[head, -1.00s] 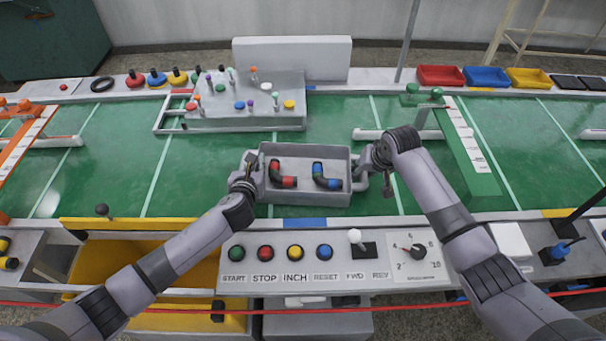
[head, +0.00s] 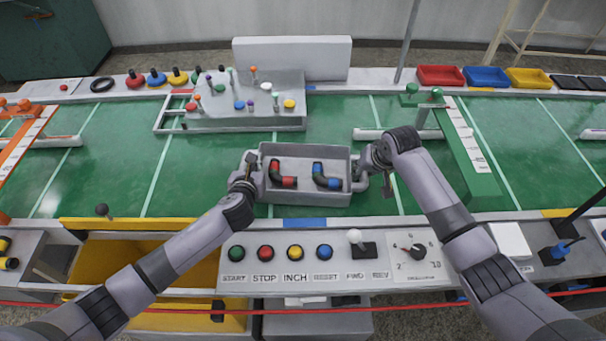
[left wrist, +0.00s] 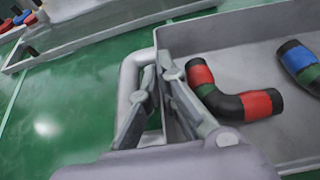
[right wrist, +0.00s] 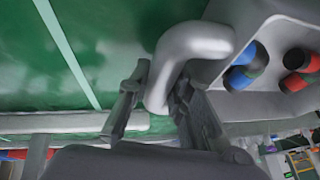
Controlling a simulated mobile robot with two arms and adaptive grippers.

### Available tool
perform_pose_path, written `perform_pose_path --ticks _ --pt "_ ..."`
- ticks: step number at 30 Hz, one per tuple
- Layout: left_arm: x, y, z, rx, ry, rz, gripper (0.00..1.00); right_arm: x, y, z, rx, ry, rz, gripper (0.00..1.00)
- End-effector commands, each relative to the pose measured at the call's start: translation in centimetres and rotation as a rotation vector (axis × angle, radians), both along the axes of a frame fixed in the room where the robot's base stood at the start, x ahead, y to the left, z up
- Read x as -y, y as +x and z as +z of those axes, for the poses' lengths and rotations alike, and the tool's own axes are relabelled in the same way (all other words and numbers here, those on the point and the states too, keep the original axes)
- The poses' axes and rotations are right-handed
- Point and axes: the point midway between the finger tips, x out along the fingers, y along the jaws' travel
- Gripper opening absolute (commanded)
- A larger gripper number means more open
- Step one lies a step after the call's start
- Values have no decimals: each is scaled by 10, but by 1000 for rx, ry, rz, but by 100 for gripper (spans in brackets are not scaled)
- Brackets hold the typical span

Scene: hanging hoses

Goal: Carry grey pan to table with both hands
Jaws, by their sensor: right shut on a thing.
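The grey pan (head: 305,198) is a rectangular tray with a handle at each end, level over the front part of the green table top (head: 120,165). Whether it touches the surface is not clear. It holds a red-and-black hose piece (head: 283,177) and a blue-and-black one (head: 326,178). My left gripper (left wrist: 158,75) is at the pan's left end, its fingers close together around the end wall by the handle (left wrist: 130,75); its grip is unclear. My right gripper (right wrist: 160,88) is shut on the right handle (right wrist: 190,50).
A grey fixture (head: 245,115) with coloured knobs stands behind the pan. A green-and-white rail (head: 465,145) lies to the right. A button panel (head: 300,265) and an open yellow drawer (head: 130,255) are in front. Green surface is free left of the pan.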

Motion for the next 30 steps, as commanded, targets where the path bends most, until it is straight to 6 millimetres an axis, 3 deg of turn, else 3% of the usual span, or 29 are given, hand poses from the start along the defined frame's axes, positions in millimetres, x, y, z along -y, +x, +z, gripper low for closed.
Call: perform_pose_path --ticks 16,30 --pt "0 0 7 2 1 -1 0 0 1 7 3 2 -2 0" --pt "0 0 49 2 1 0 0 0 1 49 2 1 -3 0"
